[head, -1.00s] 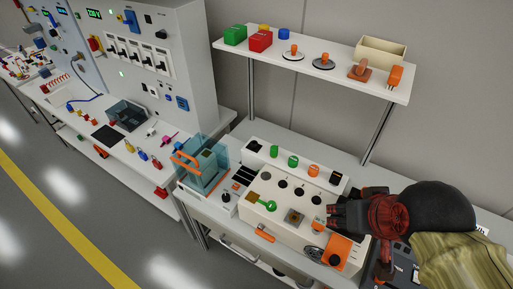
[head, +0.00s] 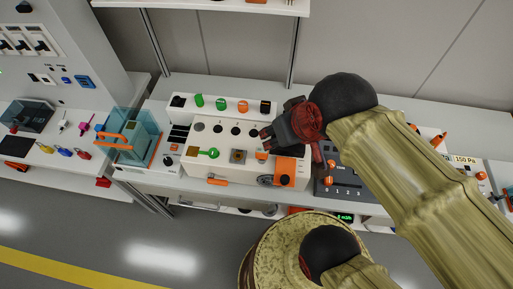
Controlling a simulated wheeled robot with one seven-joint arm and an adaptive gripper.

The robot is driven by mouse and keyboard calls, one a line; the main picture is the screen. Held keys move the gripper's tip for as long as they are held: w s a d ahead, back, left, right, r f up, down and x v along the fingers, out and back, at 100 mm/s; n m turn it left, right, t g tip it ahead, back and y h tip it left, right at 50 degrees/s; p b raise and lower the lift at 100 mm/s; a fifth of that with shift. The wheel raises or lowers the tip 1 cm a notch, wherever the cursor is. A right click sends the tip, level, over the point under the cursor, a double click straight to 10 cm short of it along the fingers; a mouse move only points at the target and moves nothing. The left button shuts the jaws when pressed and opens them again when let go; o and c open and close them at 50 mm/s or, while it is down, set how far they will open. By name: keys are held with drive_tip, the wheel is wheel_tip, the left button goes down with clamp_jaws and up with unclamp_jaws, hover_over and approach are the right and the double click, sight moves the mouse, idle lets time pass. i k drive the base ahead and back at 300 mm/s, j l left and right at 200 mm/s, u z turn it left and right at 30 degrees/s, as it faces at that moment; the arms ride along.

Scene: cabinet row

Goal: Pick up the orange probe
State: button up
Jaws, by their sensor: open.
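A slim orange piece (head: 438,140) that looks like a probe stands tilted at the right of the bench, beyond my forearm. A smaller orange piece (head: 413,127) shows beside it, partly hidden by my arm; I cannot tell whether the two belong together. My gripper (head: 270,137), dark grey, is open over the right part of the white panel box (head: 215,170), well left of the slim orange piece. I see nothing held in it, though its fingers are small and partly hidden by the wrist.
The white box carries buttons, a green key-like handle (head: 210,153) and an orange block (head: 292,167). A dark panel with orange knobs (head: 329,181) lies right of it. A clear blue box (head: 139,133) stands left. A shelf (head: 210,5) overhangs the bench; grey floor lies in front.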

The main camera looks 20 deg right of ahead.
sight(261, 153)
drive_tip(key=k+l+z, duration=0.2)
drive_tip(key=z, duration=0.25)
drive_tip(key=k+l+z, duration=0.4)
